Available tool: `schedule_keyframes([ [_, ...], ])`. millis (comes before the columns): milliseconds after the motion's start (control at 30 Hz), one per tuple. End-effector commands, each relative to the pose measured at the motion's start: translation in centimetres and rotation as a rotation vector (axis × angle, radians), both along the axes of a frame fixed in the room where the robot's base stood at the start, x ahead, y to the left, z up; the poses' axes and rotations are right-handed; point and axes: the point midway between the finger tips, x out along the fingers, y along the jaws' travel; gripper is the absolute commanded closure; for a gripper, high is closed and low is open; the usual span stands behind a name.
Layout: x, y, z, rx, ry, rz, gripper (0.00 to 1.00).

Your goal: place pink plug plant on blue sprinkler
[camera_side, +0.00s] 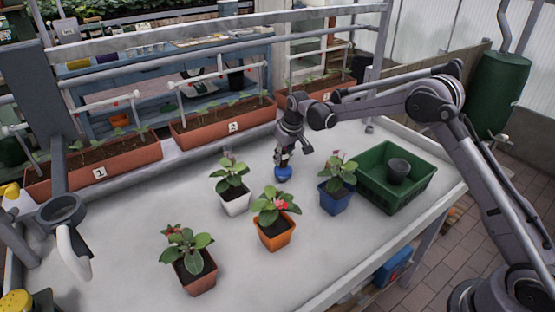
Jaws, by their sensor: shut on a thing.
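My gripper (283,158) points down over the middle of the white table. It is shut on a small rounded blue object (283,174) at its fingertips, low over the table top. I cannot tell whether this is the blue sprinkler, or whether it touches the table. A leafy plant with pinkish tips stands in a blue pot (335,200) to the right of my gripper. A plant with a pink-red flower (282,205) stands in an orange pot (274,238) in front of it. No plant is clearly labelled as the pink plug plant.
A white-potted plant (234,203) stands to the left, and a terracotta-potted plant (197,276) at the front left. A green crate (416,198) holding a dark pot (398,171) stands to the right. Numbered planters (222,125) line the back.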

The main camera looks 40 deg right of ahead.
Motion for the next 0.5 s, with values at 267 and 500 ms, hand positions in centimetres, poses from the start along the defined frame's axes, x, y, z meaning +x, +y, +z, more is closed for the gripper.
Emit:
schedule_keyframes([
  [267,0.0,-0.01,-0.18,0.0,0.0,0.0,0.51],
  [500,-0.01,0.0,0.09,0.0,0.0,0.0,0.51],
])
